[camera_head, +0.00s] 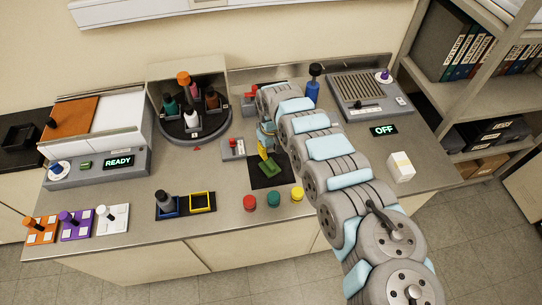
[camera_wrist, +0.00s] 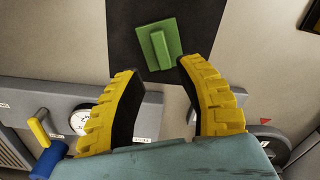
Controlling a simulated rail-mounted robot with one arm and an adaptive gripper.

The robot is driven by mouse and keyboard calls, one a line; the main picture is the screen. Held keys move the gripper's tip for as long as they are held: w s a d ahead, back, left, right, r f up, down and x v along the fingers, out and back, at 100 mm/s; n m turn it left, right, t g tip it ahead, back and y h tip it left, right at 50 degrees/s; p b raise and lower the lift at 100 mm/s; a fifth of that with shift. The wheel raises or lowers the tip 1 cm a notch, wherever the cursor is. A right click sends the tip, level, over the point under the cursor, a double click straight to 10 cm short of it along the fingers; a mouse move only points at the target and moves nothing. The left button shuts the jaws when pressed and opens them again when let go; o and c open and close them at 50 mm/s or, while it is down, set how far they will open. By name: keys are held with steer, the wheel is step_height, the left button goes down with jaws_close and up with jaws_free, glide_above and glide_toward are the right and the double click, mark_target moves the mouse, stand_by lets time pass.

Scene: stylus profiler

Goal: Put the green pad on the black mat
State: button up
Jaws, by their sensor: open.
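The green pad (camera_head: 269,167), a flat square with a raised grip bar, lies on the black mat (camera_head: 287,180) near its upper left part. In the wrist view the pad (camera_wrist: 174,36) is within the black mat (camera_wrist: 122,30), near the mat's edge on the gripper side. My gripper (camera_head: 265,149) is just beside and above the pad. In the wrist view its yellow fingers (camera_wrist: 158,70) are spread apart with nothing between them, and the pad shows beyond the fingertips. The arm hides part of the bench behind the gripper.
Red, green and yellow round pieces (camera_head: 273,199) stand in front of the mat. A small grey box with a red knob (camera_head: 233,147) is left of it. A round carousel with bottles (camera_head: 198,124) stands behind left. Yellow and blue square frames (camera_head: 201,202) lie front left.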

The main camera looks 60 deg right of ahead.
steer(key=shift+r, duration=1.75)
